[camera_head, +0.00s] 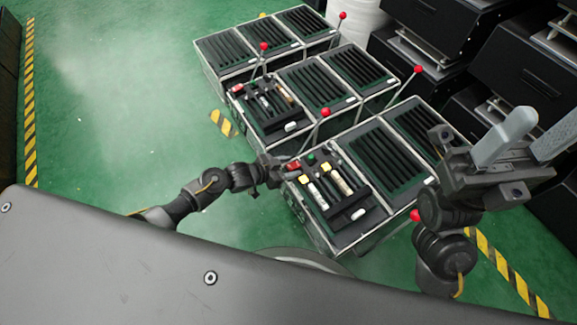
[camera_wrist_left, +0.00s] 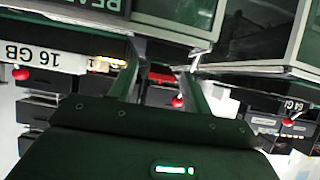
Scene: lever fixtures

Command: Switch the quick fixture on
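The quick fixture is not labelled in view; several black slotted units with levers stand in a block. The near unit (camera_head: 350,228) holds yellow-topped and white sticks in its slots. Its lever has a red knob (camera_head: 326,112) and stands up at its far left corner. My right gripper (camera_head: 530,140) is raised at the right, fingers apart and empty.
More units with red-knobbed levers (camera_head: 263,46) (camera_head: 418,69) stand behind and to the right. Black machines (camera_head: 440,25) fill the back right. Green floor (camera_head: 120,110) is free at the left. Yellow-black tape (camera_head: 29,90) marks the floor.

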